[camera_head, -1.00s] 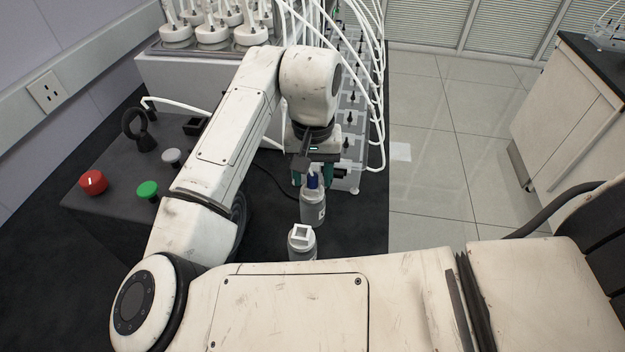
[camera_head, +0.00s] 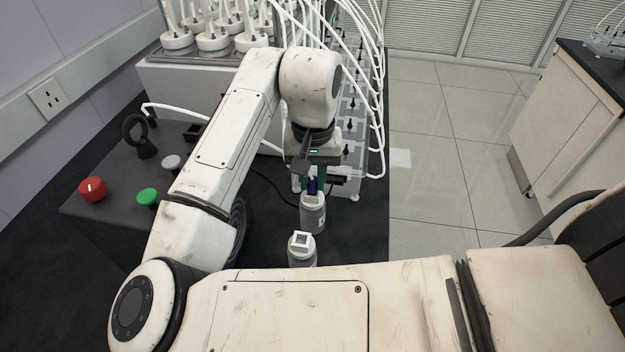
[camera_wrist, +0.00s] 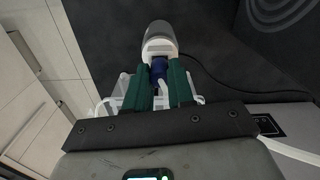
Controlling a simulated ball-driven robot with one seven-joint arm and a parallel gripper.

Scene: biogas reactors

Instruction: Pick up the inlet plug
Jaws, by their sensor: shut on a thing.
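The blue inlet plug (camera_head: 313,186) is at the top of a grey-white bottle (camera_head: 313,215) on the dark bench. My gripper (camera_head: 311,182) is above this bottle, with its green fingers shut on the plug. In the wrist view the plug (camera_wrist: 158,67) shows between the two green fingers of my gripper (camera_wrist: 159,75), and the bottle (camera_wrist: 160,38) lies just beyond the fingertips. Whether the plug is still seated in the bottle, I cannot tell.
A second bottle (camera_head: 302,250) with a white square top stands nearer. A red button (camera_head: 93,189), a green button (camera_head: 147,197) and a grey button (camera_head: 171,162) are on the left. White tubes (camera_head: 372,90) hang behind my gripper. Open floor (camera_head: 430,190) lies to the right.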

